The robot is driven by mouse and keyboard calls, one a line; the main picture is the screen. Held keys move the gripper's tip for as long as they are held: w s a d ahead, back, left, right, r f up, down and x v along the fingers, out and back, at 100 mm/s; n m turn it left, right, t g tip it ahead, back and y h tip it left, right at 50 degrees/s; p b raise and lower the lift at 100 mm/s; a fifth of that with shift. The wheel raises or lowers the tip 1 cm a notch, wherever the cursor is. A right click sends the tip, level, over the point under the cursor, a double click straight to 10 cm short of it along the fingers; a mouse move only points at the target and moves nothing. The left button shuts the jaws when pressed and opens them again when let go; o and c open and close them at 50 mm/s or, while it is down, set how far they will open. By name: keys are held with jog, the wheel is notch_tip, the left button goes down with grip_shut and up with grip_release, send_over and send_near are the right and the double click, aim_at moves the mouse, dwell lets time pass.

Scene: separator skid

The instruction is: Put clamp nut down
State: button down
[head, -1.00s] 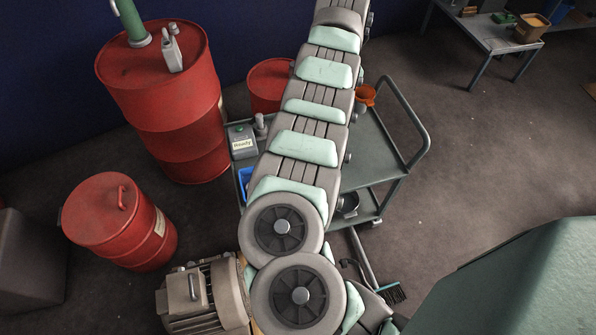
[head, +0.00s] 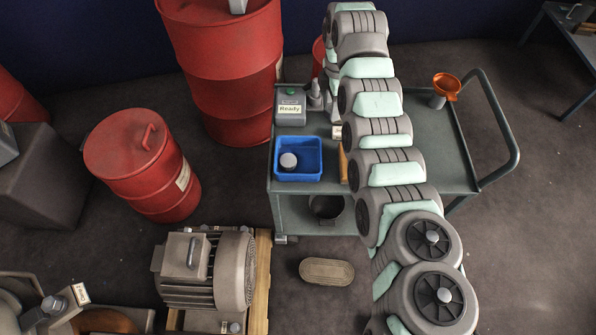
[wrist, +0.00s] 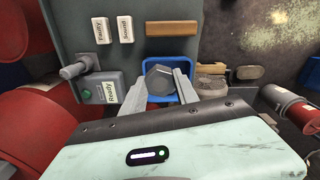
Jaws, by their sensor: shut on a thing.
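In the wrist view my gripper (wrist: 163,82) has its two grey fingers closed on the clamp nut (wrist: 158,78), a dark grey angular piece. Behind the nut is the blue bin (wrist: 186,92), partly covered by nut and fingers. From this view I cannot tell the height of the nut over the bin. In the head view the blue bin (head: 298,174) stands on the left end of the cart, with a small round light grey piece (head: 288,160) within its outline.
The grey cart (head: 445,150) holds a box marked Ready (head: 290,107), a wooden block (wrist: 185,28), Faulty (wrist: 101,31) and Sound (wrist: 126,29) labels, and an orange funnel (head: 446,86). Red drums (head: 230,70) stand behind it. A motor (head: 205,268) sits on a pallet nearby.

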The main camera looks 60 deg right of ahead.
aim_at(308, 162)
jog(key=w+a+f+n+b, duration=0.2)
jog(key=w+a+f+n, duration=0.1)
jog(key=w+a+n, duration=0.1)
jog(key=f+b, duration=0.1)
jog(key=f, duration=0.5)
jog(key=f+b, duration=0.2)
jog(key=f, duration=0.5)
jog(key=f+b, duration=0.2)
jog(key=f, duration=0.4)
jog(key=shift+w+a+f, duration=0.15)
jog(key=shift+w+f, duration=0.1)
jog(key=shift+f, duration=0.1)
jog(key=shift+f, duration=0.3)
jog(key=c, duration=0.9)
grip_release()
